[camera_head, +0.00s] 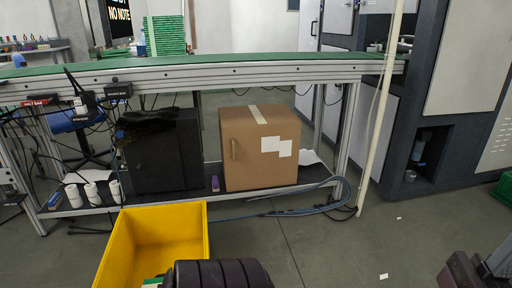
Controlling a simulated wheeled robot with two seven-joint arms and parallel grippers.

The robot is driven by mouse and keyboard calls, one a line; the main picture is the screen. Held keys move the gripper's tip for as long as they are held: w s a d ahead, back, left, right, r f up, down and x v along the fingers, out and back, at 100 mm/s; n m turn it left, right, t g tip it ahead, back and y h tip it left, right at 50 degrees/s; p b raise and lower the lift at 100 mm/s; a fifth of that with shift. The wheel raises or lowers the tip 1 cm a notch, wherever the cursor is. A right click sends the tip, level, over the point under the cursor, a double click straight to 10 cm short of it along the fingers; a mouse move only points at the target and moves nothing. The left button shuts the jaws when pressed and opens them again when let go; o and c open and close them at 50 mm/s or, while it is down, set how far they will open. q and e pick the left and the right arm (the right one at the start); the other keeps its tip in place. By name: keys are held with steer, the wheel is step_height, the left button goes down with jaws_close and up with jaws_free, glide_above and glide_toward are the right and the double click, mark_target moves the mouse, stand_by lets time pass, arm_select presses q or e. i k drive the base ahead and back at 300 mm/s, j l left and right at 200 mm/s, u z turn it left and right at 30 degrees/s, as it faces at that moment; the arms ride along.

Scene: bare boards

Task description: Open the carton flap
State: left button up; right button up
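A brown cardboard carton (248,158) stands upright on the dark lower shelf of the long bench, right of centre. Its top looks closed, with a pale tape strip running across it. Neither of my grippers can be made out, and nothing is seen touching the carton.
The bench's green top (210,68) overhangs the carton. A black cabinet (162,151) stands left of it. A yellow crate (196,245) and a dark ribbed object (218,274) are in front. A pale pole (380,110) and cables are at right.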

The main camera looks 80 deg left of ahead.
mark_target(258, 156)
steer(key=i+j+u, duration=0.1)
steer(key=i+u, duration=0.9)
steer(key=i+l+u, duration=0.25)
steer(key=u, duration=0.25)
steer(key=i+j+u, duration=0.2)
steer(key=u, duration=0.25)
steer(key=i+j+u, duration=0.1)
steer(key=i+u, duration=0.2)
steer(key=u, duration=0.15)
steer(key=i+u, duration=0.25)
steer(key=u, duration=0.2)
steer(key=i+u, duration=0.3)
steer(key=u, duration=0.15)
steer(key=i+l+u, duration=0.2)
steer(key=u, duration=0.25)
steer(key=i+u, duration=0.25)
steer(key=i, duration=0.15)
